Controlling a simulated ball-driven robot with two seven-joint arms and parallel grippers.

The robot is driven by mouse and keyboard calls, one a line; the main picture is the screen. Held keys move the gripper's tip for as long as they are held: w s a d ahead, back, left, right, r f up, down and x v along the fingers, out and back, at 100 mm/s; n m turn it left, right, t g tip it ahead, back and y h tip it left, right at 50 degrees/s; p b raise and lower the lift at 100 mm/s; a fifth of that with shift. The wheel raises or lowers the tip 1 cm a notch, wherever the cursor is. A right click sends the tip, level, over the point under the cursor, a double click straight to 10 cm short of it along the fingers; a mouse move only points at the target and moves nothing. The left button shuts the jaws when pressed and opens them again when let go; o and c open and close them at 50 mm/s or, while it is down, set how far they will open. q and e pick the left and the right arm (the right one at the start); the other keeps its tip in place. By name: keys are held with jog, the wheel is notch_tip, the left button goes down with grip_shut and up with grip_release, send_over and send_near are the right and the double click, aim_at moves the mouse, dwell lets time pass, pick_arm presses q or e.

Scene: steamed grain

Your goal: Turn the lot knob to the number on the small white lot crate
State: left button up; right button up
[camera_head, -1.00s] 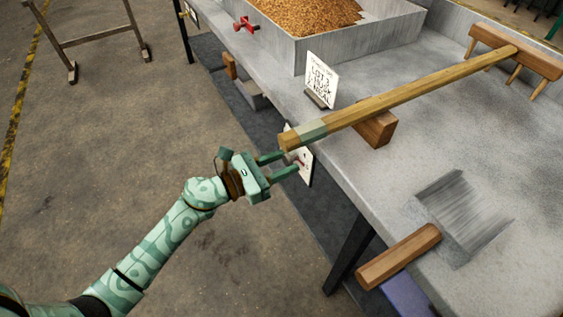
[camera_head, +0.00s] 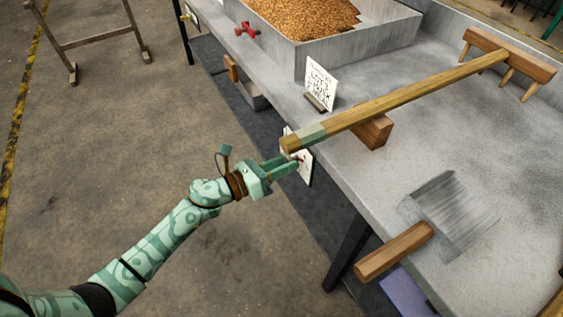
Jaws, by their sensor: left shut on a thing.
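The lot knob is mostly hidden between the fingers of my left gripper (camera_head: 292,164). Its white dial plate (camera_head: 306,170) is on the front side of the bench, below the rake handle's end; its marks are too small to read. My left gripper is shut on the knob, with the wrist rolled. A white card (camera_head: 320,84) with hand lettering stands on the bench above; it seems to start with "LOT", and the rest is hard to read. I cannot make out a small white lot crate. My right gripper is not in view.
A wooden rake (camera_head: 410,93) lies over a wood block (camera_head: 373,132), its handle end overhanging just above my left gripper. A scraper (camera_head: 395,250) lies on the grey bench (camera_head: 345,190). A grain-filled metal tray (camera_head: 345,50) and a red valve handle (camera_head: 247,30) are further back.

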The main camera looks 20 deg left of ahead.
pick_arm(q)
jog(key=n+p, duration=0.4)
jog(key=n, duration=0.6)
jog(key=shift+n, duration=0.3)
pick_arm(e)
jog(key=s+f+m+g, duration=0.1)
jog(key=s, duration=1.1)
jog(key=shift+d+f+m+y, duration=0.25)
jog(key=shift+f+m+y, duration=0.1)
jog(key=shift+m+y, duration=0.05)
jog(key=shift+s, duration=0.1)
pick_arm(q)
jog(key=o, duration=1)
jog(key=shift+c, duration=0.2)
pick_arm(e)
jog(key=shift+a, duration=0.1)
